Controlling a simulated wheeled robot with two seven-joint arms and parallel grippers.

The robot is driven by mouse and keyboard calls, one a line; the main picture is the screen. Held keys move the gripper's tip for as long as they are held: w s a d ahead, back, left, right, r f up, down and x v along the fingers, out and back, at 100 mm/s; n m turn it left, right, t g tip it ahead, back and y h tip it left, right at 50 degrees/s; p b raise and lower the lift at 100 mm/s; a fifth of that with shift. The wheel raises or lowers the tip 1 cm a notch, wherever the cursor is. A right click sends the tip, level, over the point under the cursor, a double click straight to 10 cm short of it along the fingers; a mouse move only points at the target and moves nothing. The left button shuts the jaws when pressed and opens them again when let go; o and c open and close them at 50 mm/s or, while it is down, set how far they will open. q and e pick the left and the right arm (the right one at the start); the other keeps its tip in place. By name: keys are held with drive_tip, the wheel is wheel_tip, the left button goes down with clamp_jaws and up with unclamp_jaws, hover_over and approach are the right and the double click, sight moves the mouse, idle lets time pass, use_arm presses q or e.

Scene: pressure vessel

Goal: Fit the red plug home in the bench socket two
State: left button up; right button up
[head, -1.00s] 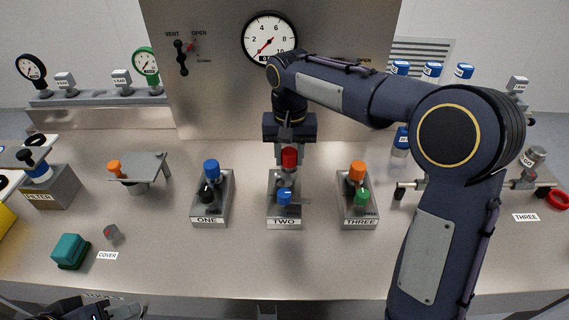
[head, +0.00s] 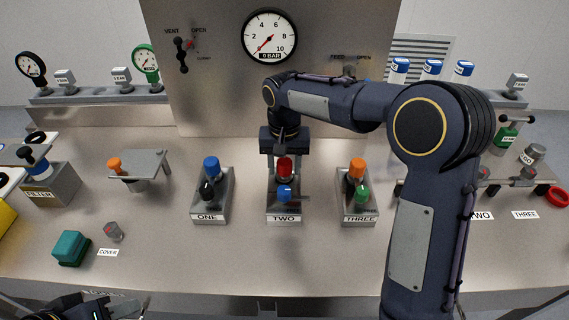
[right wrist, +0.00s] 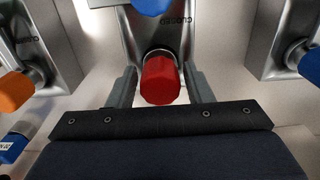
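The red plug (head: 285,168) stands upright at the rear of bench block TWO (head: 284,217), behind a blue knob (head: 284,194). In the right wrist view the red plug (right wrist: 160,80) sits on a round metal collar of the block. I cannot tell how deep it sits. My right gripper (head: 284,155) is open around the plug, one finger on each side, with narrow gaps showing in the wrist view. My left gripper (head: 128,305) is low at the left front edge, partly cut off, and its opening is unclear.
Block ONE (head: 208,218) with blue and black tops stands to the left. Block THREE (head: 360,220) with orange and green tops stands to the right. My right arm covers much of the right bench. The gauge (head: 269,37) is on the back panel. The front middle bench is clear.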

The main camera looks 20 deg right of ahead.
drive_tip(key=shift+o, duration=0.6)
drive_tip(key=shift+r, duration=0.1)
drive_tip(key=shift+r, duration=0.2)
wheel_tip(320, 180, up, 11)
drive_tip(key=s+d+r+t+y, duration=0.1)
drive_tip(key=s+d+r+y, duration=0.1)
drive_tip(key=s+d, duration=0.5)
drive_tip(key=s+f+t+y, duration=0.1)
drive_tip(key=s+f, duration=0.4)
drive_tip(key=s, duration=0.5)
drive_tip(key=s+a+f+n+t, duration=0.1)
drive_tip(key=s+f+t, duration=0.2)
drive_tip(key=s, duration=0.8)
drive_tip(key=shift+f+n+t+y+p, duration=0.3)
drive_tip(key=shift+f+y+p, duration=0.1)
drive_tip(key=shift+f, duration=0.5)
